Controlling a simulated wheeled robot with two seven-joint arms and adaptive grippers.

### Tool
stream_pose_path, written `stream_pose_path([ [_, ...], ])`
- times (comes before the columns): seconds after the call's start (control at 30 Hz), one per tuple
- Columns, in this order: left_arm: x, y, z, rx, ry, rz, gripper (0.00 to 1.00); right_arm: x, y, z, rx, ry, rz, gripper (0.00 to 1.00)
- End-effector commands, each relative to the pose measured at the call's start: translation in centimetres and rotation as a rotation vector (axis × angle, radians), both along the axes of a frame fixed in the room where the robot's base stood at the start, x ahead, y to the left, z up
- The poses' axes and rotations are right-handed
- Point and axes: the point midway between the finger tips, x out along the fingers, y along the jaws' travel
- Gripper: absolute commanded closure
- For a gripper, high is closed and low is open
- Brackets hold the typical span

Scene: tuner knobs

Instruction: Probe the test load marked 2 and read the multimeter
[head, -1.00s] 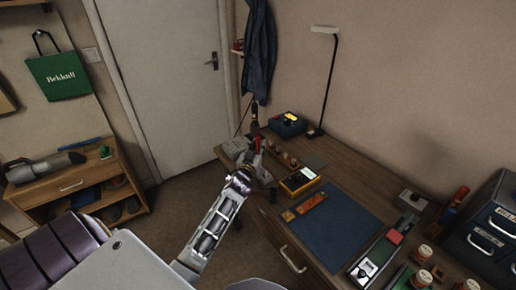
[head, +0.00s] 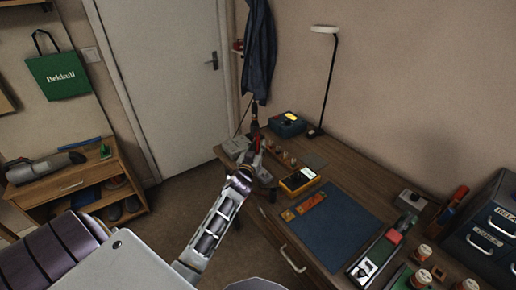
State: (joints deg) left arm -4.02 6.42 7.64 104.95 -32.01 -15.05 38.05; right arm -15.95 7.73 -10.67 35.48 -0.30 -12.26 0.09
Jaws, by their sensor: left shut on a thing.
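The yellow multimeter (head: 299,180) lies on the bench to the right of the gripper, with a lit display whose reading is not legible. Several small brown cylinders (head: 287,159), possibly the test loads, stand in a row between the gripper and the back of the bench. Their marks cannot be read. My right gripper is not in view.
A blue unit with a lit yellow display (head: 288,124) and a lamp (head: 325,30) stand at the back. A grey box (head: 237,147) sits left of the gripper. Dark drawers (head: 488,230) stand at the right.

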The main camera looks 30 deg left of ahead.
Motion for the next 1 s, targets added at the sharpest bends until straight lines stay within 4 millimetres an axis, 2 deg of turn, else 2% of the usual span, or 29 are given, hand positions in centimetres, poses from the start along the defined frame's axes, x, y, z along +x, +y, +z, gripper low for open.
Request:
stream_pose_path([
  [1.0, 0.0, 0.01, -0.59, 0.0, 0.0, 0.0, 0.95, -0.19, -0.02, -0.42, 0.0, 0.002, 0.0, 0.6],
])
